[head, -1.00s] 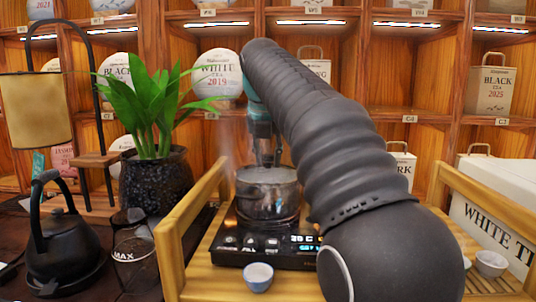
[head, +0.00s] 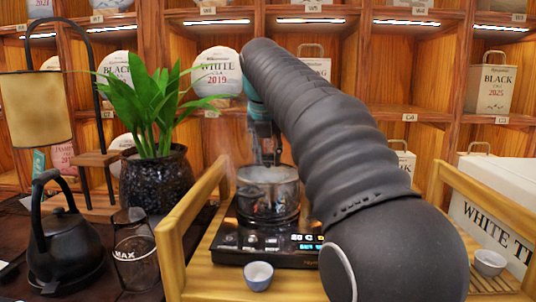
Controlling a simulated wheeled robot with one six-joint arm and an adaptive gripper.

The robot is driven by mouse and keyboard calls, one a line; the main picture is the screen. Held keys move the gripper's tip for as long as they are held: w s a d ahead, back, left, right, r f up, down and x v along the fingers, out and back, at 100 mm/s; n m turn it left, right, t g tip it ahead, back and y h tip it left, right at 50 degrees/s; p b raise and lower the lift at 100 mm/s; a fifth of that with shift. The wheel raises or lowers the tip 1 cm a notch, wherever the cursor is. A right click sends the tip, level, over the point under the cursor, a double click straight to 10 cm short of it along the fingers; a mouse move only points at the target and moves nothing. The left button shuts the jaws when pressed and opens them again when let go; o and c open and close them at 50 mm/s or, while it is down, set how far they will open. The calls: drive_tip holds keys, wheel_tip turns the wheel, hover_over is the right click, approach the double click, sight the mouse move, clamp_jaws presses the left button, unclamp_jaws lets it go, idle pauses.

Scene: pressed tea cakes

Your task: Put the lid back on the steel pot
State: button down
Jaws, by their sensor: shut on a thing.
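The steel pot (head: 268,200) stands upright on a black electric cooker (head: 262,243) with a lit display. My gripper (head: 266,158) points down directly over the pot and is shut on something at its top. The held thing looks like the lid's knob, but it is small and blurred. A greyish lid-like surface (head: 266,174) shows at the pot's top, under the fingers. I cannot tell whether the lid sits fully on the rim. My arm hides the area to the right of the pot.
The cooker stands on a wooden tray with raised side rails (head: 190,232). A small blue-white cup (head: 258,275) is in front of it. A potted plant (head: 155,180), a glass jug (head: 135,250) and a black kettle (head: 65,240) stand to the left. A white cup (head: 489,263) is at the right.

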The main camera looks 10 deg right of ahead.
drive_tip(key=shift+c, duration=1.6)
unclamp_jaws()
drive_tip(key=shift+r, duration=0.1)
drive_tip(key=shift+r, duration=3.4)
drive_tip(key=shift+c, duration=0.2)
